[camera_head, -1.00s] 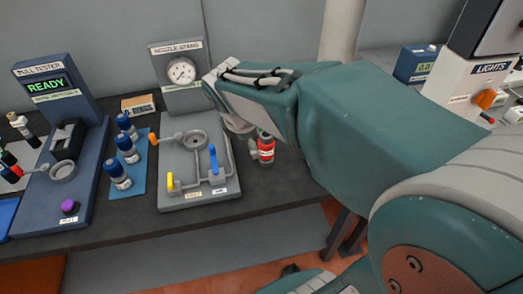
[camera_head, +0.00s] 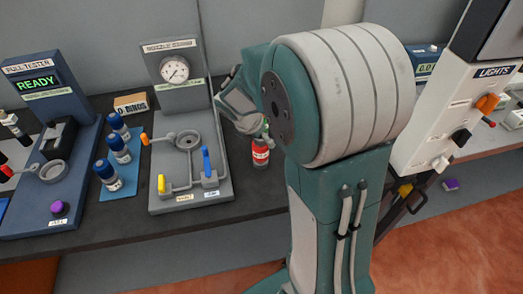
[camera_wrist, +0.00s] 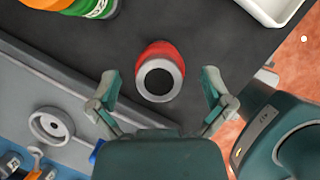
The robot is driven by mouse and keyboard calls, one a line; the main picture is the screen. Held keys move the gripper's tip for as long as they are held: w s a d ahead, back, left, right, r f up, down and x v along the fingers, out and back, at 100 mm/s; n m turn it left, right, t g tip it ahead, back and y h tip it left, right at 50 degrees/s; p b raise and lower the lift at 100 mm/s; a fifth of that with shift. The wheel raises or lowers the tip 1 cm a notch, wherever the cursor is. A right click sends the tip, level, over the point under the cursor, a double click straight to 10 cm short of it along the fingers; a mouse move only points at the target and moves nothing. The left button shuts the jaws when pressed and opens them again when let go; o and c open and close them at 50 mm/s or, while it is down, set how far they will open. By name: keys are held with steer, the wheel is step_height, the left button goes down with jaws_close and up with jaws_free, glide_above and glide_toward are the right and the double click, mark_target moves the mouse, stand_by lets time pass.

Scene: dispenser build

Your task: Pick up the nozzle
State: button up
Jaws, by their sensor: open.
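A red piece (camera_head: 261,152) with a pale label, which I take to be the nozzle, stands on the dark table just right of the nozzle stand (camera_head: 218,190). In the wrist view the red piece (camera_wrist: 143,57) is seen from above, with a grey ring around a dark opening. My gripper (camera_wrist: 159,80) is open, its two fingers apart on either side of the red piece. I cannot tell how far above it they are. In the head view my gripper (camera_head: 240,112) is partly hidden by my arm.
The nozzle stand has a gauge (camera_head: 174,69) and blue and yellow levers. Several blue-capped bottles (camera_head: 118,146) and the pull tester (camera_head: 55,200) stand left. An orange and green item (camera_wrist: 82,8) and a white tray (camera_wrist: 262,14) lie near the gripper. The lights panel (camera_head: 455,110) is right.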

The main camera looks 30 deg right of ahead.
steer(key=shift+a+x, duration=0.15)
steer(key=shift+x, duration=0.55)
steer(key=shift+a+x, duration=0.1)
steer(key=shift+x, duration=0.65)
steer(key=shift+f, duration=0.1)
steer(key=c, duration=1.3)
